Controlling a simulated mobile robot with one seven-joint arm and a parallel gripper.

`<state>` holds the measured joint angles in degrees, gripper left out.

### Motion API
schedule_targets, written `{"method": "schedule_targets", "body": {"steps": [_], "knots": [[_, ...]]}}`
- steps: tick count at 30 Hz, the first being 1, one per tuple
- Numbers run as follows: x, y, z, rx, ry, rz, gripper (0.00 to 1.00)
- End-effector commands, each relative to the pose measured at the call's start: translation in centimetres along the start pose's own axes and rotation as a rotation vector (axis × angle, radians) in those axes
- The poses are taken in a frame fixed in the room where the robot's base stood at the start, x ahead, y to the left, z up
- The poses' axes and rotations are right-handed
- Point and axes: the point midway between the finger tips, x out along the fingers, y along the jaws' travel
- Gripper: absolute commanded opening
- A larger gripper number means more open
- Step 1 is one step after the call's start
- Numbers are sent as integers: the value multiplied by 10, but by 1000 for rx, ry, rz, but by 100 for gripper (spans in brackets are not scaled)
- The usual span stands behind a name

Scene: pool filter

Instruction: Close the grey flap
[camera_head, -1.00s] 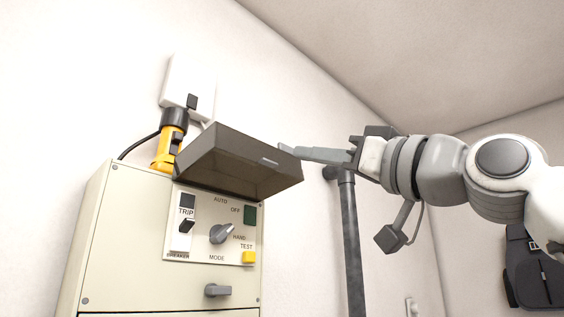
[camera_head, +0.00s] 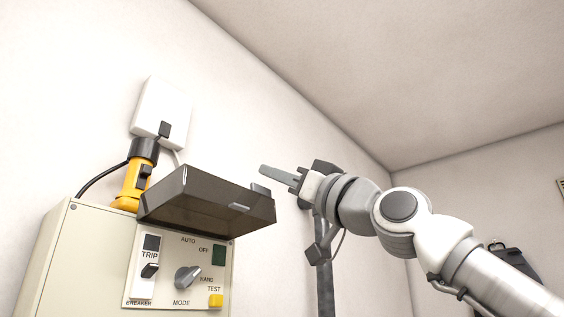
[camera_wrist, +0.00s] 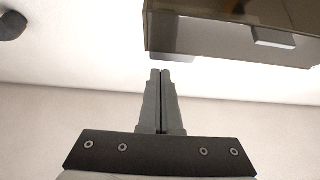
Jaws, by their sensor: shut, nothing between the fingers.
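The grey flap (camera_head: 205,204) is a dark, translucent cover, raised and sticking out above the control panel (camera_head: 175,270) of the cream box. In the wrist view the flap (camera_wrist: 225,30) fills the upper right, with its small grip tab (camera_wrist: 283,38) near the edge. My gripper (camera_head: 264,170) is shut and empty. In the head view it appears just above and right of the flap's right end. In the wrist view the fingertips (camera_wrist: 160,72) lie just outside the flap's edge, seemingly apart from it.
A yellow-and-black flashlight (camera_head: 137,177) stands on top of the cream box (camera_head: 75,250), with a black cable behind it. A white wall box (camera_head: 162,105) hangs above. A grey pipe (camera_head: 325,270) runs vertically right of the box. A black bag (camera_head: 515,262) hangs at the far right.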

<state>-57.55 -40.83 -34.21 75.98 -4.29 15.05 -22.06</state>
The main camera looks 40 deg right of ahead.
Motion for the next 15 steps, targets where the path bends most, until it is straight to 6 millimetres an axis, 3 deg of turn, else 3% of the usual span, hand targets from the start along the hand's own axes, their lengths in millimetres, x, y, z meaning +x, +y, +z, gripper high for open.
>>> {"method": "schedule_targets", "body": {"steps": [5,15], "knots": [[-8,0,11,0,-1,0,0],[-11,0,14,-1,-1,0,0]]}}
